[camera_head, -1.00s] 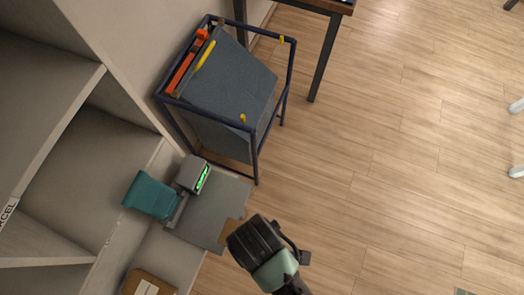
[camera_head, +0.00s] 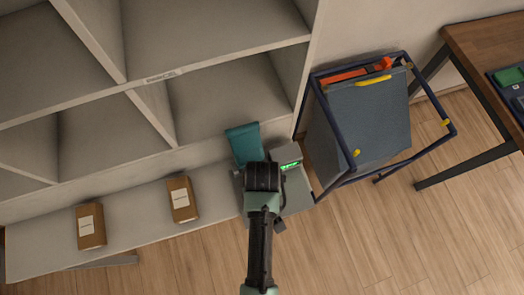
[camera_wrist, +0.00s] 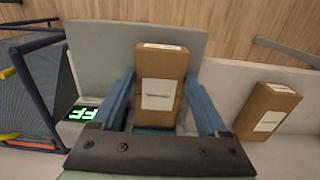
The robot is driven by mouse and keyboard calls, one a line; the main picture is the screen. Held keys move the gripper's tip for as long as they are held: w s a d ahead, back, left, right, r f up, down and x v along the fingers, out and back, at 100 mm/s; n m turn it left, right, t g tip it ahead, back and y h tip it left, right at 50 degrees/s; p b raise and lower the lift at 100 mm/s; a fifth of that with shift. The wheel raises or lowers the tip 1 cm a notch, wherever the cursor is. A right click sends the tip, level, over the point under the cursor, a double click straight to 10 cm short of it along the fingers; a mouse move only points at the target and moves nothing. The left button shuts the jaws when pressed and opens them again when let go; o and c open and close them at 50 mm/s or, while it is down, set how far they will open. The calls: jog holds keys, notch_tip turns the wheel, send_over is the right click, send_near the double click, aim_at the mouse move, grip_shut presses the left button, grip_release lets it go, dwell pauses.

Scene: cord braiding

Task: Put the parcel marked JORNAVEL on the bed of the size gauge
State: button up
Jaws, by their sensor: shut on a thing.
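My gripper (camera_wrist: 160,78) is shut on a brown parcel (camera_wrist: 165,63), one blue finger on each side. The parcel has a white label whose print is too small to read. In the wrist view the parcel is in front of the size gauge's flat grey bed (camera_wrist: 100,45). I cannot tell whether it touches the bed. In the head view my gripper (camera_head: 262,185) is over the gauge and hides the parcel. The gauge's bed (camera_head: 297,197) shows to the right of the gripper. Its green-lit display box (camera_head: 288,157) and teal part (camera_head: 243,143) are behind.
Two labelled brown parcels, one at left (camera_head: 90,227) and one nearer (camera_head: 182,200), lie on the pale ledge (camera_head: 135,212) under empty cubbies. The nearer one also shows in the wrist view (camera_wrist: 268,112). A blue-framed cart (camera_head: 365,120) stands close right of the gauge. A wooden table is farther right.

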jog(key=shift+w+f, duration=0.2)
jog(key=shift+f, duration=0.8)
jog(key=shift+f, duration=0.2)
jog(key=o, duration=1.2)
jog(key=shift+o, duration=0.2)
jog(key=shift+r, duration=0.2)
notch_tip(320, 180, up, 12)
jog(key=shift+p, duration=0.35)
jog(key=shift+s, duration=0.1)
